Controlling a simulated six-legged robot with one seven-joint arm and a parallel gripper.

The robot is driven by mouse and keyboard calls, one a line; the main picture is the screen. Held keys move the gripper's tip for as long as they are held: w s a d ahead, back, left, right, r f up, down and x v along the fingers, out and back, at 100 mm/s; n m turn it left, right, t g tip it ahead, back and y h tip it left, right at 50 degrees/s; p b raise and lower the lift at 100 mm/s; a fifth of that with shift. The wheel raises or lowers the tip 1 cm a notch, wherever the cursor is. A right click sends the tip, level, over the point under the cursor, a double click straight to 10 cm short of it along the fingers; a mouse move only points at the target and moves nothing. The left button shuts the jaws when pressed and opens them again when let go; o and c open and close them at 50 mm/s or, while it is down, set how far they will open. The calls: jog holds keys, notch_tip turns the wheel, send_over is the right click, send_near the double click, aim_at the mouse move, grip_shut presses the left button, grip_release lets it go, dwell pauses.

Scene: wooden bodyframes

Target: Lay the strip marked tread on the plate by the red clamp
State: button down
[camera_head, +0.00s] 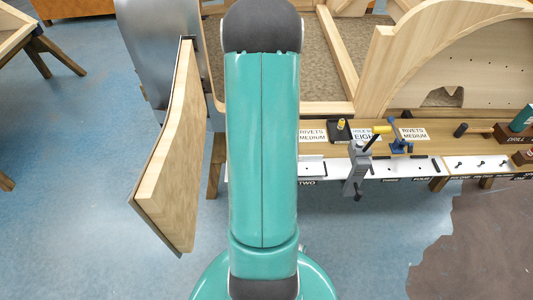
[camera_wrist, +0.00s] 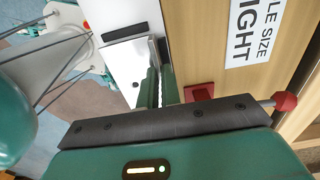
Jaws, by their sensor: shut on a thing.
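My gripper (camera_wrist: 160,78) shows in the wrist view, its fingers close together over the bench edge. It is shut on a thin pale strip (camera_wrist: 154,74), seen nearly edge-on; no tread mark can be read on it. A red block (camera_wrist: 198,92) and a red knob on a metal rod (camera_wrist: 285,101) show close by on the right and look like parts of the red clamp, partly hidden by my gripper body. A white plate (camera_wrist: 128,65) lies left of the fingers. In the head view my arm hides the gripper and the red clamp.
The wooden bench (camera_head: 440,141) has a white front rail (camera_head: 410,166). A grey clamp with a yellow handle (camera_head: 358,165) and a blue clamp (camera_head: 398,147) stand there. Wooden frames (camera_head: 450,60) rise behind. A wooden panel (camera_head: 175,165) stands left; blue floor is open in front.

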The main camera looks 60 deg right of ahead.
jog(key=shift+f, duration=0.6)
dwell(0.8)
jog(key=c, duration=1.5)
grip_release()
jog(key=shift+r, duration=0.1)
notch_tip(320, 180, up, 14)
jog(key=shift+f, duration=0.2)
